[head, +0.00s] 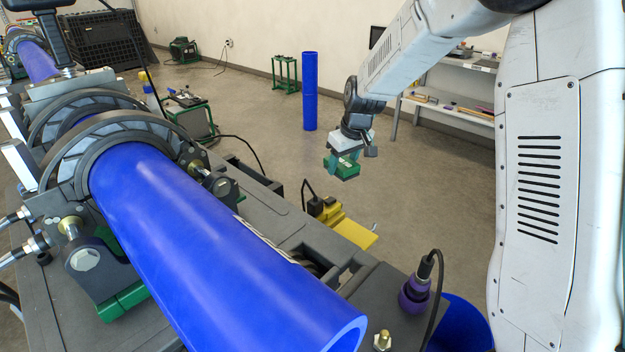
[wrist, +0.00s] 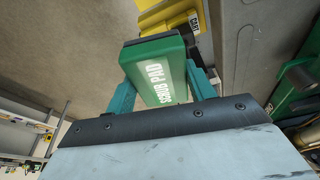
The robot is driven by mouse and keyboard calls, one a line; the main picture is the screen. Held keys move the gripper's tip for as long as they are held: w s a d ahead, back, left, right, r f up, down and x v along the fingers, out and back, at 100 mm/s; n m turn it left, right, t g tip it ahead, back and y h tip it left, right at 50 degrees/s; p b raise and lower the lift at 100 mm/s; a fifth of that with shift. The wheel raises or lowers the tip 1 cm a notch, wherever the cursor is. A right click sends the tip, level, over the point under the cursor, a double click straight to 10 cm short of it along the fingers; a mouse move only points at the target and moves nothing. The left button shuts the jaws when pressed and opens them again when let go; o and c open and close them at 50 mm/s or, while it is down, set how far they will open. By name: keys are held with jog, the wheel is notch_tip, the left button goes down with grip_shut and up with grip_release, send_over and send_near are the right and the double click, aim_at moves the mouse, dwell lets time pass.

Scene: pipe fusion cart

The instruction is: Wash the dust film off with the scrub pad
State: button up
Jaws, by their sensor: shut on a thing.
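My gripper (head: 343,158) is shut on the green scrub pad (head: 345,170) and holds it in the air, right of the blue pipe and apart from it. The pad's scrubbing face is hidden.
A yellow box (head: 345,230) is beside the cart, below the pad; a yellow part also shows in the wrist view (wrist: 175,16). A purple-bodied connector with a cable (head: 415,295) stands at the cart's front right. A blue pipe stands upright (head: 310,90) behind. Open floor lies beyond.

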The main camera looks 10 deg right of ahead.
jog(key=shift+s+a+n, duration=0.25)
jog(key=shift+a+n, duration=0.1)
jog(key=shift+n, duration=0.25)
jog(key=s+a+n+g+y, duration=0.15)
jog(key=s+a+n, duration=0.25)
jog(key=a+n, duration=0.5)
jog(key=s+a+n+g, duration=0.3)
jog(key=s+a+n, duration=0.1)
jog(key=a+n, duration=0.5)
jog(key=shift+n, duration=0.5)
jog(key=shift+w+d+f, duration=0.1)
jog(key=shift+d+f, duration=0.15)
jog(key=shift+f, duration=0.55)
jog(key=shift+s+d+f, duration=0.1)
jog(key=shift+d+f, duration=0.15)
jog(key=shift+f, duration=0.5)
jog(key=shift+w+d+f, duration=0.1)
jog(key=shift+d+f, duration=0.15)
jog(key=shift+f, duration=0.55)
